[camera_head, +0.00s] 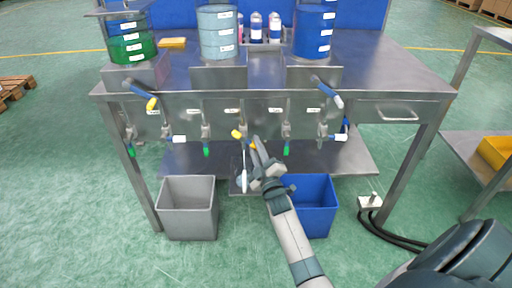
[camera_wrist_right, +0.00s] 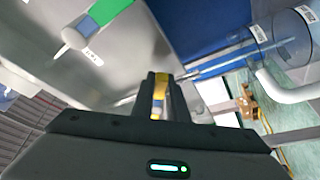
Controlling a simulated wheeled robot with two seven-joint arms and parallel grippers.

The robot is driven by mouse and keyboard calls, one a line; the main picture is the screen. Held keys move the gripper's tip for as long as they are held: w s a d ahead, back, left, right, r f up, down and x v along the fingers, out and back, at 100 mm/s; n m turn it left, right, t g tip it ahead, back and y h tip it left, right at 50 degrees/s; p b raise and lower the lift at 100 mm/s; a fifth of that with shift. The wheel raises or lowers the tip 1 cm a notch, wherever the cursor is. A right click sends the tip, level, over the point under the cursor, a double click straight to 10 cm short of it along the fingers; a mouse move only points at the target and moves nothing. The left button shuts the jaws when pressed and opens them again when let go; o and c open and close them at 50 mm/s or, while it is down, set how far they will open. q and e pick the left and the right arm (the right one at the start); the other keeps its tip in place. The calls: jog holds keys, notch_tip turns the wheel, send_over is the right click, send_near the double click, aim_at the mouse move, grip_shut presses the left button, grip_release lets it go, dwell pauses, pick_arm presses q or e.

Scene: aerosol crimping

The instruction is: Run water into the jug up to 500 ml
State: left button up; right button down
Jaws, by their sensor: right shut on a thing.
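Several taps with coloured handles and tips line the front of the steel bench. My right gripper (camera_head: 257,148) reaches up to the middle tap, and its jaws are shut on the yellow tap handle (camera_head: 237,133). In the right wrist view the yellow handle (camera_wrist_right: 159,94) shows between the fingers. A pale upright shape, perhaps the jug (camera_head: 243,178), is below that tap, partly hidden by my gripper. Its water level cannot be read. A clear labelled cylinder (camera_wrist_right: 292,38) shows in the wrist view; I cannot tell whether it is the jug. My left gripper is out of view.
A grey bin (camera_head: 187,213) and a blue bin (camera_head: 318,222) stand on the floor either side of my right arm. Coloured tanks, including a pale blue one (camera_head: 219,40), stand on the bench. A pedal with dark hoses (camera_head: 370,202) lies at right.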

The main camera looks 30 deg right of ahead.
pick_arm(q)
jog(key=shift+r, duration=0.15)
pick_arm(e)
jog(key=shift+f, duration=0.15)
jog(key=c, duration=1.7)
grip_release()
jog(key=shift+c, duration=0.2)
jog(key=shift+s, duration=0.1)
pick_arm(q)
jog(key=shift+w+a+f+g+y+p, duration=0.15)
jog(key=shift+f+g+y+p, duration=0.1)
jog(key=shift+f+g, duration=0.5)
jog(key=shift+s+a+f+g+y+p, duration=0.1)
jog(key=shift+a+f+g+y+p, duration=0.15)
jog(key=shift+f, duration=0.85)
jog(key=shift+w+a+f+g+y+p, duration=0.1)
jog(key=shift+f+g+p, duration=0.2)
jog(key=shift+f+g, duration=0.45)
pick_arm(e)
jog(key=v, duration=1.7)
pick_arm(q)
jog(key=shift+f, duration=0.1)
pick_arm(e)
jog(key=shift+s, duration=0.1)
